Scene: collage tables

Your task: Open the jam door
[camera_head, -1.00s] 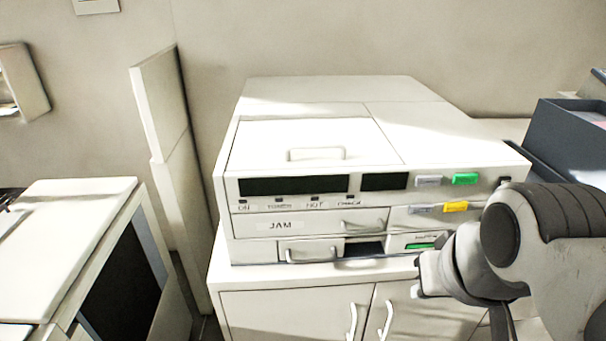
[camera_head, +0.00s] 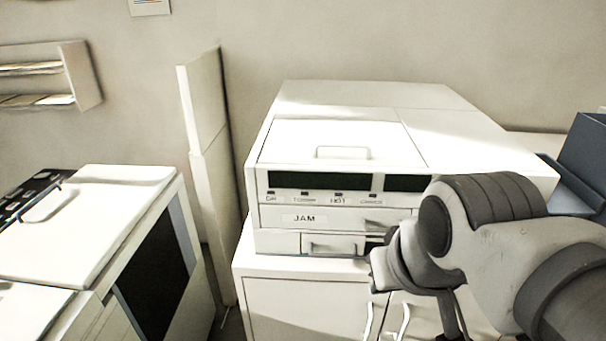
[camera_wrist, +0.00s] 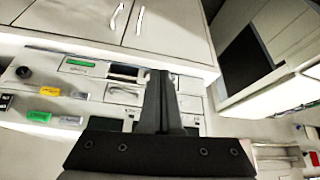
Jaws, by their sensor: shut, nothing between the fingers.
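The jam door (camera_head: 335,219) is a white panel labelled JAM on the front of a white machine (camera_head: 410,130). It looks closed. In the wrist view, which is upside down, a pale bar handle (camera_wrist: 122,92) shows just left of the fingers. My gripper (camera_head: 378,272) is at the machine's lower front, right of the JAM label. Its dark fingers (camera_wrist: 160,74) are together and empty, in front of the machine face. I cannot tell whether they touch it.
A lower drawer with a handle (camera_head: 333,246) sits under the jam door. A white cabinet (camera_head: 300,305) supports the machine. Another white unit (camera_head: 85,225) stands at the left, with a tall panel (camera_head: 205,130) between. A blue-grey box (camera_head: 585,165) is at the right.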

